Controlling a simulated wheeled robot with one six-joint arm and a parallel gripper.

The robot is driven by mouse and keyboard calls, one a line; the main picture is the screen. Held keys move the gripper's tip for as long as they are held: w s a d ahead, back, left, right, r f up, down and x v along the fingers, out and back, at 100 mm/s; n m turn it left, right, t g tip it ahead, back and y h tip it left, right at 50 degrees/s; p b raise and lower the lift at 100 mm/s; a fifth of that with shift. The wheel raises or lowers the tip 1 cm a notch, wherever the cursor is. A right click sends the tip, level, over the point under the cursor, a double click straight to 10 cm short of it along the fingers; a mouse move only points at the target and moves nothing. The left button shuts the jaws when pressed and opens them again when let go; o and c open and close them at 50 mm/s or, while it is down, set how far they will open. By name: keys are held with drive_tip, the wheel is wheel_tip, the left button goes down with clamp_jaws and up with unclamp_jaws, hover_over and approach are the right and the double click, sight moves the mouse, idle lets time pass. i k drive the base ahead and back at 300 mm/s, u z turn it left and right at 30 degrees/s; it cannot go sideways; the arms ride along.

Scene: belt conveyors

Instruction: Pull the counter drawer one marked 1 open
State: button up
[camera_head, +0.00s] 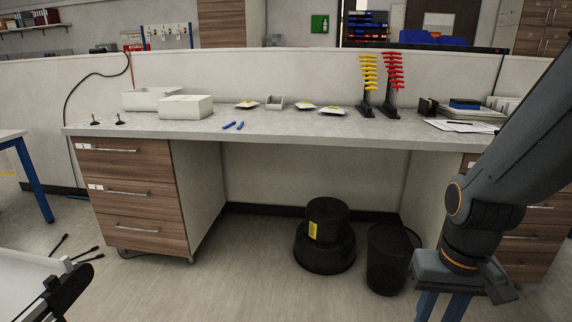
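The counter (330,127) has a wood-fronted drawer unit under its left end. Its top drawer (130,158) has a bar handle (115,150) and a small white label (83,146) that seems to read 1. The middle drawer (140,197) and bottom drawer (145,231) are below it. All three fronts look flush and shut. My gripper (441,308) hangs at the lower right, pointing down, far from the left drawers. Its two blue fingers stand apart with nothing seen between them. The fingertips are cut off by the bottom edge.
Another drawer unit (530,232) at the right is partly hidden by my arm. A black step stool (325,240) and black bin (388,262) stand on the floor under the counter. Boxes (186,107) and tool racks (391,85) stand on top. Floor before the left drawers looks mostly clear.

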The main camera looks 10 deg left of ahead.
sight(151, 160)
drive_tip(key=i, duration=1.45)
drive_tip(key=u, duration=2.4)
drive_tip(key=i, duration=2.25)
drive_tip(key=z, duration=1.55)
